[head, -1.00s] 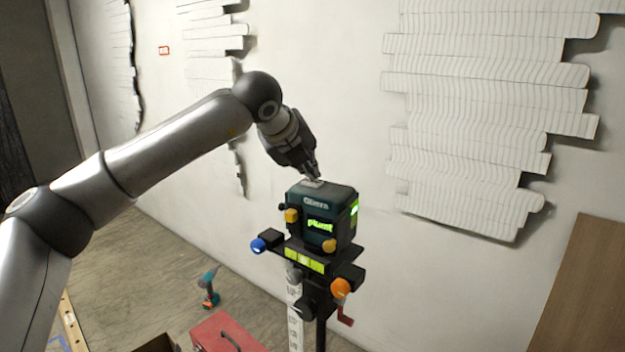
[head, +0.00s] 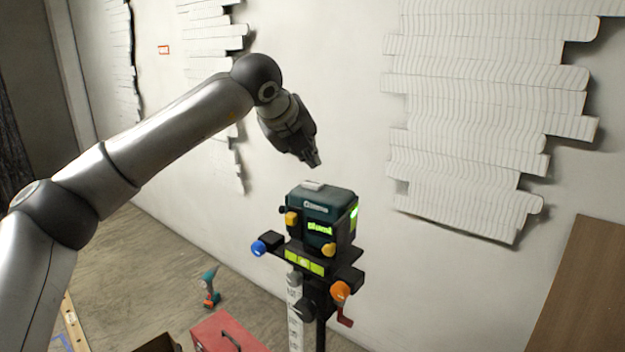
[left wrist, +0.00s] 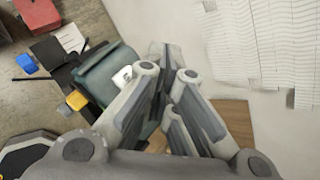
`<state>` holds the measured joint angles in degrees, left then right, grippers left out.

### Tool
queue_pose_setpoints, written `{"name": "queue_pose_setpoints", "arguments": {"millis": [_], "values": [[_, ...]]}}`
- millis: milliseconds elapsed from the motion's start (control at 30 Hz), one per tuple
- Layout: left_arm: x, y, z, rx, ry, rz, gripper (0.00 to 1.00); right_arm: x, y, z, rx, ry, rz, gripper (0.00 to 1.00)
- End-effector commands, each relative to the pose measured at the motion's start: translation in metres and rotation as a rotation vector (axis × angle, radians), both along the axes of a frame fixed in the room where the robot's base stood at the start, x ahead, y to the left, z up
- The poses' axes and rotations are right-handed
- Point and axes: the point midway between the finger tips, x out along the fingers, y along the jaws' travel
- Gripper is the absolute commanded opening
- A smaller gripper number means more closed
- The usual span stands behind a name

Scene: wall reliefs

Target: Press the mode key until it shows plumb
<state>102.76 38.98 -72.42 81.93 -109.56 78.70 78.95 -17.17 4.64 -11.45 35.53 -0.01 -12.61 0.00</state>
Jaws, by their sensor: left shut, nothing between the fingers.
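The green laser level (head: 322,215) stands upright on a black mount with coloured knobs. Its front display (head: 320,228) glows green and appears to read "plumb", slightly blurred. The pale mode key (head: 313,186) is on top of the housing. My left gripper (head: 314,163) is shut and empty, a little above the key and apart from it. In the left wrist view, the level's green housing (left wrist: 108,75) is partly hidden behind the shut fingers (left wrist: 168,75), with the pale key (left wrist: 122,76) beside them. My right gripper is not in view.
A red toolbox (head: 225,333) and a teal drill (head: 209,288) are on the floor at the lower left. The wall with its white slatted relief (head: 480,120) rises behind the level. A brown board (head: 583,290) leans at the right.

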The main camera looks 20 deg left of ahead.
Motion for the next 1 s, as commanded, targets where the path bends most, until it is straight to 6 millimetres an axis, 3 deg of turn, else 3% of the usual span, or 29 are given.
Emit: {"name": "queue_pose_setpoints", "arguments": {"millis": [300, 1000], "values": [[0.0, 0.0, 0.033, -0.001, 0.0, 0.001, 0.0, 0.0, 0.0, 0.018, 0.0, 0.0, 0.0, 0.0], [0.0, 0.0, 0.033, -0.001, 0.0, 0.001, 0.0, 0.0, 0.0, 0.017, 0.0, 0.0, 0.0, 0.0]]}}
